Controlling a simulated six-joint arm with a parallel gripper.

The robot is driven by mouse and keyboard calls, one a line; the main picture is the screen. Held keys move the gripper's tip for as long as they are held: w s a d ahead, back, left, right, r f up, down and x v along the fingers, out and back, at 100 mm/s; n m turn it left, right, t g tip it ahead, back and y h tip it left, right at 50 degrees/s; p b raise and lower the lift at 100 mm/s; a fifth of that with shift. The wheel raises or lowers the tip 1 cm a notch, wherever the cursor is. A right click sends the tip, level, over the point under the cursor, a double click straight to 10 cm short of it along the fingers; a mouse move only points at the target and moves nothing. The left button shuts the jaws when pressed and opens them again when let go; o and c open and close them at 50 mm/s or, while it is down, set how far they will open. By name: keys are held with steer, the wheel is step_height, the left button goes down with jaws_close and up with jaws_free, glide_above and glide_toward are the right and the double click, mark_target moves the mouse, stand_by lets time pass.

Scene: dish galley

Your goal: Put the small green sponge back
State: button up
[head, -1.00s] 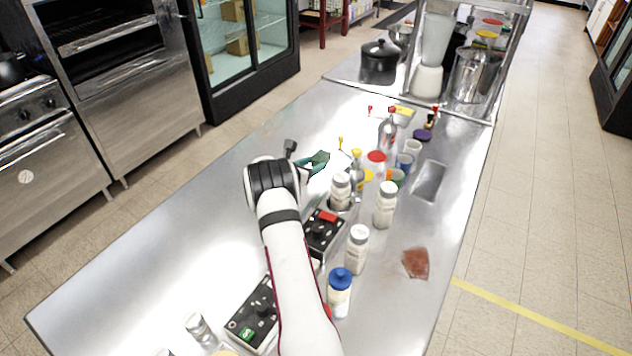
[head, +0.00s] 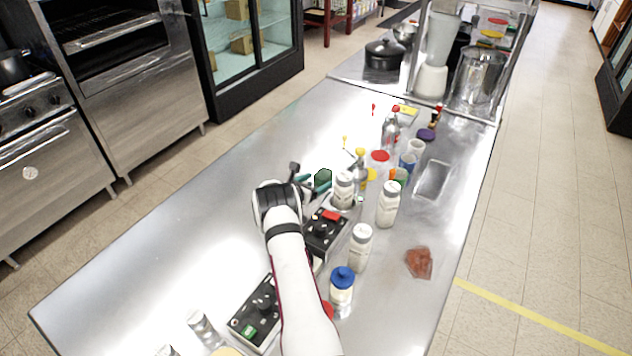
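The small green sponge (head: 323,178) is a dark green block at the middle of the head view. The sponge is just left of a white-capped shaker bottle (head: 343,190). Its height above the steel counter (head: 190,240) is hard to tell, and its underside is hidden.
Black control boxes (head: 325,232) lie under and beside my arm. White bottles (head: 388,204), a blue-capped bottle (head: 342,288) and cups (head: 408,162) crowd the right side. A recessed steel tray (head: 433,180) is there too. The counter's left side is clear.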

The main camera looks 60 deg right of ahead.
steer(key=shift+a+r, duration=0.2)
steer(key=shift+r, duration=0.05)
steer(key=v, duration=1.1)
steer(key=shift+a+r, duration=0.2)
steer(key=shift+a, duration=0.1)
steer(key=s+a+r+m+g+y, duration=0.2)
steer(key=s+a+r+m, duration=0.2)
steer(key=a+r+m, duration=0.3)
steer(key=s+a+r+m+g+y, duration=0.1)
steer(key=s+a+r+m+y, duration=0.1)
steer(key=s+a+r+m, duration=0.4)
steer(key=s+a+r+m+t+y, duration=0.1)
steer(key=s+a+m+y, duration=0.2)
steer(key=a, duration=0.8)
steer(key=s+a+r+m+t+y, duration=0.1)
steer(key=s+a+m+y, duration=0.3)
steer(key=a, duration=0.7)
steer(key=s+a+r+m+y, duration=0.2)
steer(key=s+a, duration=0.4)
steer(key=a, duration=0.5)
steer(key=shift+a+m+t+y, duration=0.4)
steer(key=shift+m+y, duration=0.4)
steer(key=shift+y, duration=0.4)
